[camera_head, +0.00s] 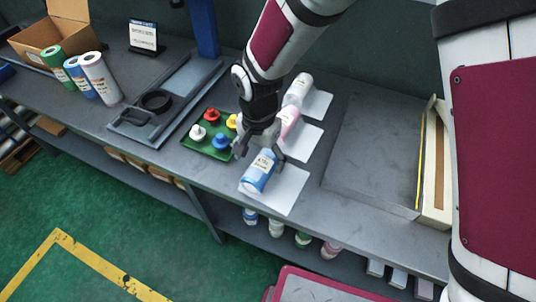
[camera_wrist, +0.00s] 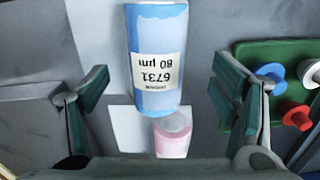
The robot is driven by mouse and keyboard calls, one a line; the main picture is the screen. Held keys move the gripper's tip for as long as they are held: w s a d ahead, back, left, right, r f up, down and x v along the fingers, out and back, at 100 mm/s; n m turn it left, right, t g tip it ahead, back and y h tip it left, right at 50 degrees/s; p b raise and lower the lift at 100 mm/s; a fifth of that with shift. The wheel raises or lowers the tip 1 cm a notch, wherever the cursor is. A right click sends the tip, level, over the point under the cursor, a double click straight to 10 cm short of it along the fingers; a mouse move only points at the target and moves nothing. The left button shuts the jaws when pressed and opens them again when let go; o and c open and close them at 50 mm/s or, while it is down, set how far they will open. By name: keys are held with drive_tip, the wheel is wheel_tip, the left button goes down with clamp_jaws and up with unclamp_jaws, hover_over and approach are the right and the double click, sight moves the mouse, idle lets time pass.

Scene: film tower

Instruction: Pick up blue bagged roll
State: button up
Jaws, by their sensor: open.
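The blue bagged roll (camera_head: 257,176) lies on a white sheet (camera_head: 283,196) near the front edge of the bench. In the wrist view the blue roll (camera_wrist: 155,55) shows a white label reading "6731 80 µm", upside down. My gripper (camera_head: 261,153) is open just above the roll's far part. In the wrist view its fingers stand wide apart, one on each side of the roll's line, with visible gaps. I see no contact.
A pink roll (camera_head: 287,122) and a white roll (camera_head: 298,90) lie on sheets behind the blue one. A green tray (camera_head: 207,146) with coloured pegs sits close on the left.

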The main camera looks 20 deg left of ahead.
sight(262, 162)
drive_tip(key=shift+w+d+f+p, duration=0.1)
drive_tip(key=shift+d+f+p, duration=0.1)
drive_tip(key=shift+f, duration=1.1)
drive_tip(key=shift+w+d+f+p, duration=0.1)
drive_tip(key=shift+f+p, duration=0.05)
drive_tip(key=shift+f, duration=1.15)
drive_tip(key=c, duration=1.5)
drive_tip(key=shift+a+r, duration=0.1)
drive_tip(key=shift+r, duration=0.1)
